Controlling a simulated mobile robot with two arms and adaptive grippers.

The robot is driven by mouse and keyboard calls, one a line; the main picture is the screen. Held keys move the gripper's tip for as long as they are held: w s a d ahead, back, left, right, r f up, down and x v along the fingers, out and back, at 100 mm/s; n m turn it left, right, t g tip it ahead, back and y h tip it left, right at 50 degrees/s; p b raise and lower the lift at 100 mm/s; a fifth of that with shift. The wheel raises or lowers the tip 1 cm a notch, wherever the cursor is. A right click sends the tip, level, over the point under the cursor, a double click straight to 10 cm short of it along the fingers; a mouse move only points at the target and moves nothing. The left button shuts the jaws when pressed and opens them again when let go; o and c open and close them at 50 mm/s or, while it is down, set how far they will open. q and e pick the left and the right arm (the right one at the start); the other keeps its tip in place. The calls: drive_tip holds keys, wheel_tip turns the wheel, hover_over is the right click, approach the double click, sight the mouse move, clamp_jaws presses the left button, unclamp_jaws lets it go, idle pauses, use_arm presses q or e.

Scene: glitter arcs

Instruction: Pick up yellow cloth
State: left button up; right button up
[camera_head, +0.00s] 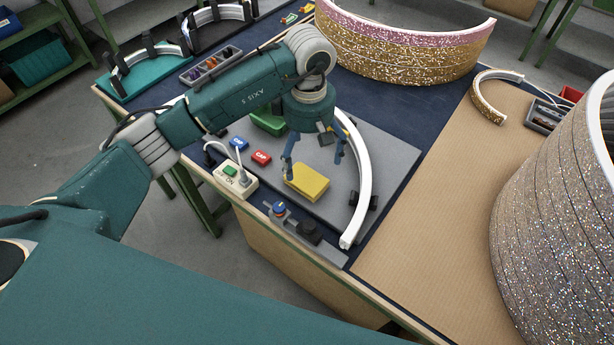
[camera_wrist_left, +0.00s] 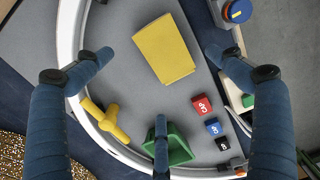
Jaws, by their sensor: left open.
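The yellow cloth (camera_head: 307,182) lies folded in a small flat rectangle on a grey mat (camera_head: 392,150) on the workbench. In the left wrist view the cloth (camera_wrist_left: 163,48) shows whole and unobstructed, between the two side fingers and toward the top. My left gripper (camera_head: 314,160) is above the cloth with its fingers spread and nothing between them. In the left wrist view its three blue fingers (camera_wrist_left: 158,60) stand apart, clear of the cloth. My right gripper is not in view.
A white-edged arc (camera_head: 362,190) curves close to the cloth's right. A knobbed device (camera_head: 308,232) sits in front.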

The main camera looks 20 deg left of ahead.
sight(310, 175)
use_arm(q)
drive_tip(key=shift+f, duration=0.75)
drive_tip(key=f, duration=0.1)
drive_tip(key=f+p, duration=0.1)
drive_tip(key=f, duration=0.1)
drive_tip(key=f+p, duration=0.1)
drive_tip(key=shift+s+d+f, duration=0.15)
drive_tip(key=shift+s+d, duration=0.05)
drive_tip(key=shift+d, duration=0.05)
drive_tip(key=shift+f, duration=0.2)
drive_tip(key=shift+w, duration=0.1)
drive_tip(key=c, duration=1.1)
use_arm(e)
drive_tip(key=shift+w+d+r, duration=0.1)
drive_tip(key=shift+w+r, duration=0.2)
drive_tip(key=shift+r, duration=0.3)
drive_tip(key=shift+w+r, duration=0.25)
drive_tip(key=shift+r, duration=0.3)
